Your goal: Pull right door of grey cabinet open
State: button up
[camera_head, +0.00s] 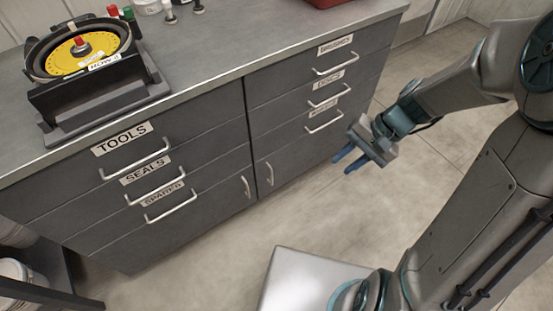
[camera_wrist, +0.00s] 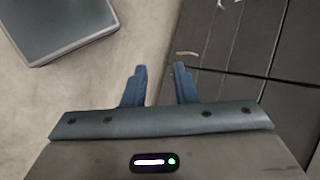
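The grey cabinet (camera_head: 205,107) stands along the left and middle of the head view. Its right door (camera_head: 295,165) is the low panel under the right-hand drawers and looks shut. The door's upright silver handle (camera_head: 269,174) is near its left edge, beside the left door's handle (camera_head: 246,187). My gripper (camera_head: 347,162) is in front of the cabinet's right end, to the right of that handle and apart from it. In the wrist view my gripper (camera_wrist: 160,70) has its two blue fingers apart with nothing between them. A pale handle (camera_wrist: 187,54) shows just beyond the right finger.
A yellow-dialled seed meter (camera_head: 77,52) and a red container (camera_head: 325,2) stand on the worktop. A dark shelf (camera_head: 45,290) is at lower left. The floor (camera_head: 225,245) before the doors is clear.

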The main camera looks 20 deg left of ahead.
jog(key=w+a+f+m+y+b, duration=0.3)
jog(key=f+b, duration=0.1)
jog(key=f, duration=0.5)
jog(key=w+a+f+m+y+b, duration=0.2)
jog(key=a+f+y+b, duration=0.15)
jog(key=f, duration=0.55)
jog(key=w+a+f+m+y+b, duration=0.2)
jog(key=w+a+f+m+b, duration=0.15)
jog(key=f, duration=0.55)
jog(key=m+t+y+b, duration=0.2)
jog(key=m+t+b, duration=0.95)
jog(key=b, duration=0.25)
send_over(272, 184)
jog(key=shift+m+h, duration=0.25)
jog(key=shift+m, duration=0.15)
jog(key=f, duration=2.3)
jog(key=shift+w+a+f, duration=0.15)
jog(key=shift+w+f, duration=0.05)
jog(key=shift+w, duration=0.05)
grip_shut()
